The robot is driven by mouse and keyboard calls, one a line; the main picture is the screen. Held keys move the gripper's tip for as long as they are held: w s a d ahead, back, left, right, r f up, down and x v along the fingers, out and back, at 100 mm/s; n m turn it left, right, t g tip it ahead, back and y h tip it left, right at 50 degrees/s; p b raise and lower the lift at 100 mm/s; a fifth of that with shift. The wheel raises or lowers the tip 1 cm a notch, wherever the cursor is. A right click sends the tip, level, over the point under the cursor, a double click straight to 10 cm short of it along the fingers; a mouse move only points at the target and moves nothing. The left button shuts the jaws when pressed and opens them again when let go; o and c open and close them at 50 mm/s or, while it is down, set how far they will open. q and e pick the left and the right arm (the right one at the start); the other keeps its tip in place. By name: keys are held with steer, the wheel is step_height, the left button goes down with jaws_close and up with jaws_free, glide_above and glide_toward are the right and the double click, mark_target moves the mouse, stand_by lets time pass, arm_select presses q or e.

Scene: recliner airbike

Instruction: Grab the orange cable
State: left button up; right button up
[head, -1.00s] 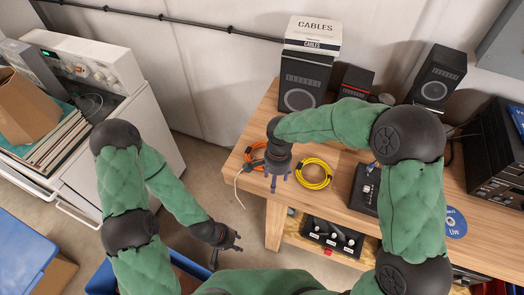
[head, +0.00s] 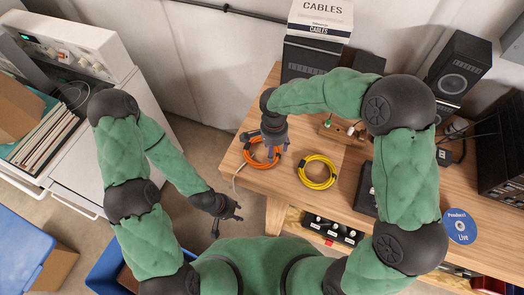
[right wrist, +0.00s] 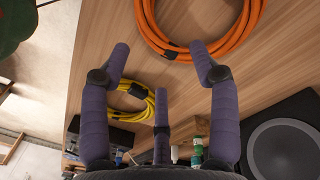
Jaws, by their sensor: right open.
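The orange cable (head: 258,163) lies coiled on the wooden table near its left end. It also shows at the top of the right wrist view (right wrist: 178,48). My right gripper (head: 275,158) is over the table at the coil's right side, fingers pointing down, partly covering the coil in the head view. In the right wrist view its purple fingers (right wrist: 160,65) are spread and empty, with one fingertip close to the orange coil's edge; I cannot tell whether it touches. My left gripper (head: 230,212) hangs empty beside the table's left end, away from the cable, its fingers apart.
A yellow coiled cable (head: 318,183) lies right of the orange one. A speaker (head: 305,58) with a CABLES box (head: 320,20) on it stands behind. A second speaker (head: 456,72) is at the back right. The floor left of the table (head: 200,152) is clear.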

steer(key=f, duration=0.2)
steer(key=s+f, duration=0.1)
steer(key=f, duration=0.1)
steer(key=shift+f, duration=0.3)
steer(key=shift+w+f, duration=0.1)
steer(key=shift+f, duration=0.3)
jaws_close()
